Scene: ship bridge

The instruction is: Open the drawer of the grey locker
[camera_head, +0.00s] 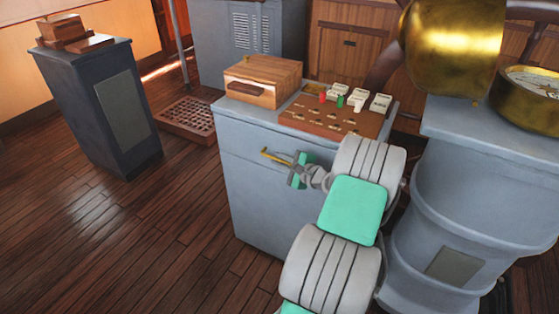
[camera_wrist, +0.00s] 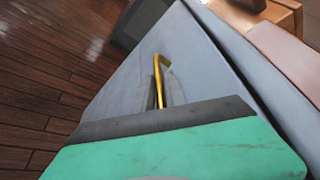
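The grey locker (camera_head: 245,205) stands in the middle of the head view, and its drawer front (camera_head: 236,141) looks flush with the body. A brass bar handle (camera_head: 268,154) is on the front. My gripper (camera_head: 291,168) is at the handle's right part, which it hides in the head view. In the wrist view the handle (camera_wrist: 160,78) runs away from my teal gripper body, with grey finger-like shapes close beside it. I cannot tell whether the fingers touch or clamp it.
A wooden box (camera_head: 262,80) and a brown panel (camera_head: 330,115) with small levers sit on the locker top. A grey pedestal (camera_head: 460,190) with brass instruments stands close on the right. A dark cabinet (camera_head: 95,100) stands left. The wooden floor before the locker is clear.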

